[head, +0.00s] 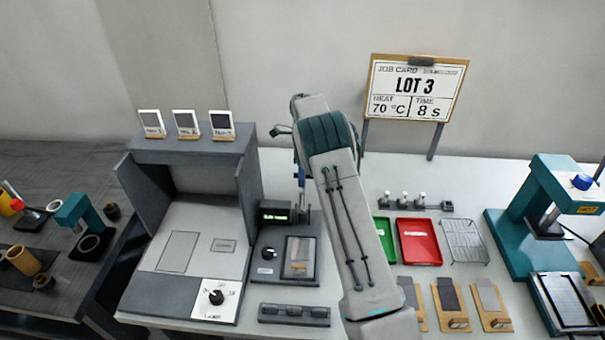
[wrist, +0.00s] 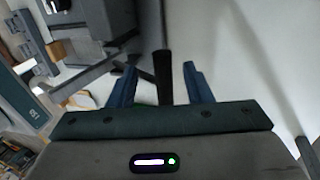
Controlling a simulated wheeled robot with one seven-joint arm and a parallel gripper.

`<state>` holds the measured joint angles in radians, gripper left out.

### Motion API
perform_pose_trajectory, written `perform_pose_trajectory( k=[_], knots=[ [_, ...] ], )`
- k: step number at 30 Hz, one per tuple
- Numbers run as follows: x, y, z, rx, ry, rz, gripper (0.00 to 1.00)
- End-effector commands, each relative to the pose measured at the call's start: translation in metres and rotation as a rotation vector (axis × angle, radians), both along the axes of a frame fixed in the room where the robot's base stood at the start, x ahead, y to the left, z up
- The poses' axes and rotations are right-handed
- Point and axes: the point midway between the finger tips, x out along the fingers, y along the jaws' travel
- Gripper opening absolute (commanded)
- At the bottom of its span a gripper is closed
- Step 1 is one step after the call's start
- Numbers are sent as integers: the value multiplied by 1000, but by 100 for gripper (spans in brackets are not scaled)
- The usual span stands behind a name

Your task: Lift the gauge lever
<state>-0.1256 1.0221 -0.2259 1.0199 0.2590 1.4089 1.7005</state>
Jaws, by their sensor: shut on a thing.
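The gauge (head: 275,212) stands right of the grey booth in the head view, with a lit green display and a dark upright post. My gripper (head: 301,178) is just above the post, and my arm hides part of this area. In the wrist view my gripper's two blue fingers (wrist: 160,78) stand on either side of a dark bar with a black end, the gauge lever (wrist: 163,75). My gripper is shut on the lever. The exact contact is hard to see. I cannot make out the lever in the head view.
The grey booth (head: 190,240) with a dial stands left of the gauge. A framed panel (head: 299,257) lies in front. Green (head: 384,240) and red (head: 418,242) trays, a wire rack (head: 465,241) and a teal press (head: 540,215) are to the right.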

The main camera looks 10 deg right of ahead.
Motion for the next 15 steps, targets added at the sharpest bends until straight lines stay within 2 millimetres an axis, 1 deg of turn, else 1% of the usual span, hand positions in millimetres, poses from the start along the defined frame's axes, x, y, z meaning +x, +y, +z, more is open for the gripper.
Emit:
perform_pose_trajectory(
  k=[1,11,15],
  knots=[
    [-3,-2,-15,-5,15,-3,34],
    [-3,-2,-14,-4,13,-3,34],
    [1,-3,-3,-4,9,-3,34]
  ],
)
